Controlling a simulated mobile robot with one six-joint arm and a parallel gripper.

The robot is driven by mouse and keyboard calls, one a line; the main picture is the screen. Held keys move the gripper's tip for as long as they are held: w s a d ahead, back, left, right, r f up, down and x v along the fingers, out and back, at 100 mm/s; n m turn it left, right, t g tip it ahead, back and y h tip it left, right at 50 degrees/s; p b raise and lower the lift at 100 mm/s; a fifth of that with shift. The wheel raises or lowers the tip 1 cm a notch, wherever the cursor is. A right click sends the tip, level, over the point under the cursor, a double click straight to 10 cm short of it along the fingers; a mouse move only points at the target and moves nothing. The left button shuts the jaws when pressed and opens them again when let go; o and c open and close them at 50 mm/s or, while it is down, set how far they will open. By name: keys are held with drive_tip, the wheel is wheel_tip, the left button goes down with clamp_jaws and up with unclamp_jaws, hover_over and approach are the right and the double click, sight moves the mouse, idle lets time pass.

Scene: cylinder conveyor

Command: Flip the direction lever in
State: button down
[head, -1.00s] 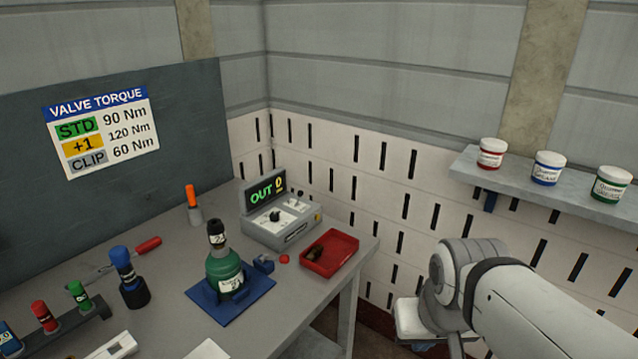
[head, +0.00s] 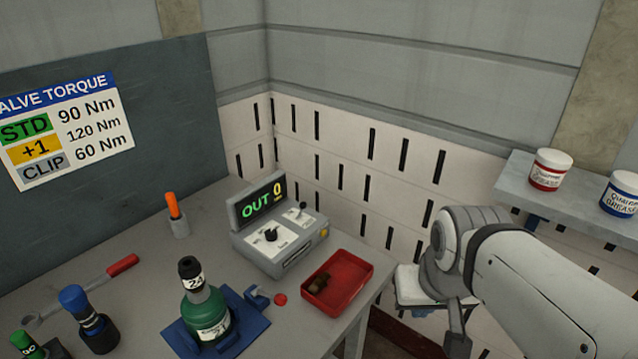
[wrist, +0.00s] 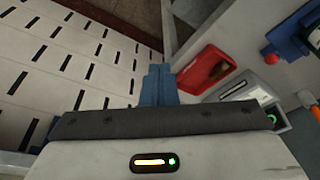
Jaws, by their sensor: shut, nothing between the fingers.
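The grey control box (head: 280,240) stands at the back corner of the bench. Its screen (head: 262,202) reads OUT in green and 0 in yellow. A small black lever (head: 303,206) stands up on the right of its top panel. A black knob (head: 270,234) sits on a white plate to the left of it. The box shows partly in the wrist view (wrist: 236,88), at the right. My gripper (wrist: 159,72) shows there as two blue fingers pressed together, empty and apart from the box.
A red tray (head: 361,284) with a small brown item lies right of the box. A green bottle (head: 207,312) stands on a blue fixture (head: 250,326) in front. A shelf (head: 515,189) with jars is on the right wall. An orange-topped item (head: 173,206) stands left of the box.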

drive_tip(key=shift+w, duration=0.1)
drive_tip(key=shift+f, duration=0.1)
drive_tip(key=w+a+f+m+t+y+b, duration=0.1)
drive_tip(key=w+a+f+m+y+b, duration=0.1)
drive_tip(key=w+m, duration=0.6)
drive_tip(key=w+a+f+m+t+y+b, duration=0.1)
drive_tip(key=w+a+f+m+y+b, duration=0.1)
drive_tip(key=w+m+y+b, duration=0.2)
drive_tip(key=w+a+f+m+t+y+b, duration=0.1)
drive_tip(key=w+m+y+b, duration=0.3)
drive_tip(key=w+m, duration=0.7)
drive_tip(key=w+a+b, duration=0.1)
drive_tip(key=w, duration=0.6)
drive_tip(key=shift+a+f+m+b, duration=0.15)
drive_tip(key=shift+f+m+b, duration=0.15)
drive_tip(key=shift+f, duration=0.1)
drive_tip(key=shift+a, duration=0.1)
